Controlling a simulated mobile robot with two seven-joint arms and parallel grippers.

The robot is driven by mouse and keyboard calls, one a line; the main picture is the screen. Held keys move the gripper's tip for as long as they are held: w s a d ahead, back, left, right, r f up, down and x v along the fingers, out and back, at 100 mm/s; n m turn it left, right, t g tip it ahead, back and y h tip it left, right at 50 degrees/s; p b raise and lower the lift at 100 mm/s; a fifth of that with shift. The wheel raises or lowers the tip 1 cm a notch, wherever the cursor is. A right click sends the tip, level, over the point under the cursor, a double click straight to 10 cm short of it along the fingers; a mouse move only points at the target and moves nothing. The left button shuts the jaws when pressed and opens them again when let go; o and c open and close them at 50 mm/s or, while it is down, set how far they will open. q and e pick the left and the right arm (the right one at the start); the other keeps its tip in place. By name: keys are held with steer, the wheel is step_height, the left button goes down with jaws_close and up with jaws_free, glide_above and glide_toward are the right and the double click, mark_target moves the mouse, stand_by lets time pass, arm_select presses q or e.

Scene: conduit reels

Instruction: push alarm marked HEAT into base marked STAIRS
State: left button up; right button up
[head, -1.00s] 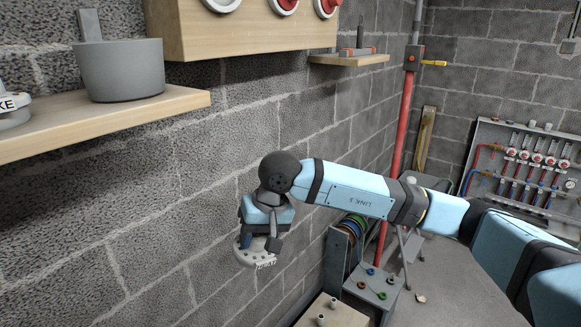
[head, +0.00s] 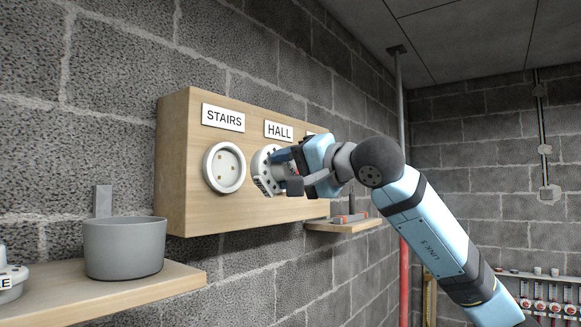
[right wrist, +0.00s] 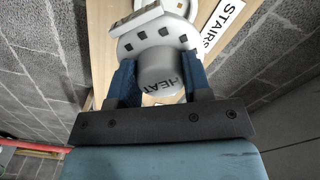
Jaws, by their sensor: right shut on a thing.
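The wooden board (head: 175,170) on the wall carries a STAIRS label (head: 223,117) above a round white base (head: 224,168) that is empty. My right gripper (head: 285,175) is shut on the white alarm marked HEAT (head: 264,181), just right of the STAIRS base and under the HALL label (head: 278,131). In the right wrist view, both blue fingers grip the alarm's grey body (right wrist: 160,80), with HEAT upside down; the STAIRS label (right wrist: 226,18) shows beyond. The alarm and gripper largely hide what lies under HALL. My left gripper is not in view.
A wooden shelf (head: 110,300) at lower left holds a grey pot (head: 124,247) and a partly cut-off white alarm (head: 10,284). A small shelf (head: 345,225) is below the board's right end. A third label is mostly hidden by my arm. The space left of the board is clear wall.

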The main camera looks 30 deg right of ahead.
steer(key=shift+s+d+r, duration=0.1)
steer(key=shift+s+r, duration=0.05)
steer(key=shift+r, duration=0.4)
steer(key=shift+p+x, duration=1.55)
steer(key=shift+x, duration=2.1)
steer(key=x, duration=0.2)
steer(key=shift+w, duration=0.3)
steer(key=shift+a, duration=0.25)
steer(key=shift+b, duration=0.3)
